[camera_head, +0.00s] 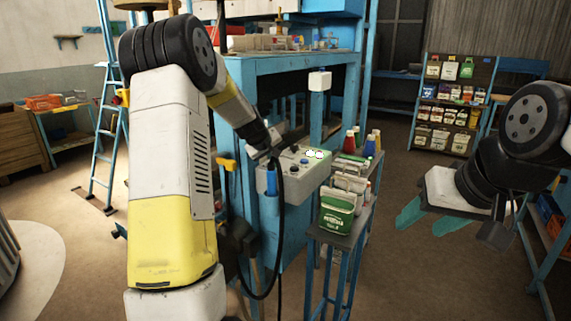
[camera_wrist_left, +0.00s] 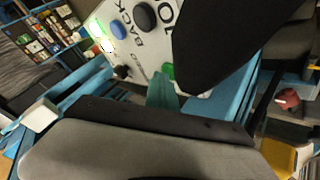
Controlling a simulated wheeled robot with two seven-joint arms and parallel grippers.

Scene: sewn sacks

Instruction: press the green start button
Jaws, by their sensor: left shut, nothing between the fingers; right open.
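The white control box (camera_head: 297,181) stands beside the blue machine frame in the head view, with dark and blue knobs on top. In the left wrist view its panel (camera_wrist_left: 146,50) carries a blue button (camera_wrist_left: 118,29), black knobs and printed lettering. A small green button (camera_wrist_left: 168,70) shows there, partly hidden by a dark part of my gripper. My left gripper (camera_wrist_left: 163,92) is shut and empty, its teal tip close beside the green button; I cannot tell whether they touch. In the head view its fingers are hidden. My right gripper (camera_head: 427,214) is open and empty, away from the box.
A small stand with a green-and-white sack bundle (camera_head: 338,213) and several thread cones (camera_head: 369,146) is right of the box. A blue ladder (camera_head: 106,135) leans at left. A shelf of packets (camera_head: 456,105) stands at the back right. Floor between stand and shelf is clear.

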